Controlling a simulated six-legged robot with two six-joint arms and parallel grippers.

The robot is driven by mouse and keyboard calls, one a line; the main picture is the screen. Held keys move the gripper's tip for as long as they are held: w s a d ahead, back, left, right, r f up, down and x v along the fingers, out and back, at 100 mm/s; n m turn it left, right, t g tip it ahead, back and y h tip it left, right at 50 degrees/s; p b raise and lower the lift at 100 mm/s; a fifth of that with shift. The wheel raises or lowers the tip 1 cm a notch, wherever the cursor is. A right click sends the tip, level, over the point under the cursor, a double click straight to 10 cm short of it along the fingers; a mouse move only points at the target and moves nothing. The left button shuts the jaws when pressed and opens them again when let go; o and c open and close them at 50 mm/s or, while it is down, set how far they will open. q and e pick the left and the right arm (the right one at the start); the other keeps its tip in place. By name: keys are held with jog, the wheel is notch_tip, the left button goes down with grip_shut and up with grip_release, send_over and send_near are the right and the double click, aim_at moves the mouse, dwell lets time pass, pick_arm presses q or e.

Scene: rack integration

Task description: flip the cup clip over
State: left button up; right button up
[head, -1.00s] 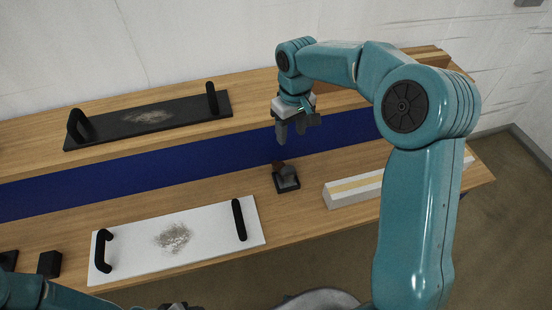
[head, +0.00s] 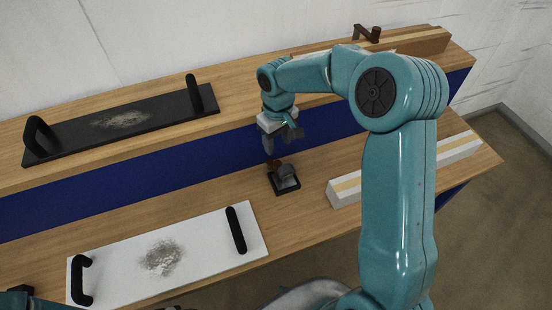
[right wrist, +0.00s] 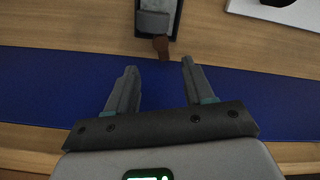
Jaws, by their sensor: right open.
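The cup clip appears to be the small dark piece (head: 287,178) on the front wooden shelf, with a grey block and a brown knob on a black base. In the right wrist view the clip (right wrist: 155,20) is at the top, its brown knob pointing toward my fingers. My right gripper (head: 281,143) is open and empty, just behind and above the clip. In the right wrist view the gripper (right wrist: 158,68) has its fingers spread over the blue strip, the knob just beyond and between the tips. Only a bit of my left arm shows at the lower left.
A white plate (head: 120,262) with two black handles lies to the left of the clip. A long white and tan bar (head: 345,193) lies to its right. A black handled plate (head: 75,138) lies on the rear shelf, behind the blue strip (head: 190,172).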

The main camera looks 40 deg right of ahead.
aim_at(278, 164)
notch_tip(278, 164, down, 9)
jog(key=shift+s+r, duration=0.1)
jog(key=shift+r, duration=0.05)
pick_arm(q)
jog(key=shift+s+r, duration=0.3)
jog(key=shift+s, duration=0.1)
pick_arm(e)
jog(key=shift+s+a, duration=0.1)
jog(key=shift+s, duration=0.05)
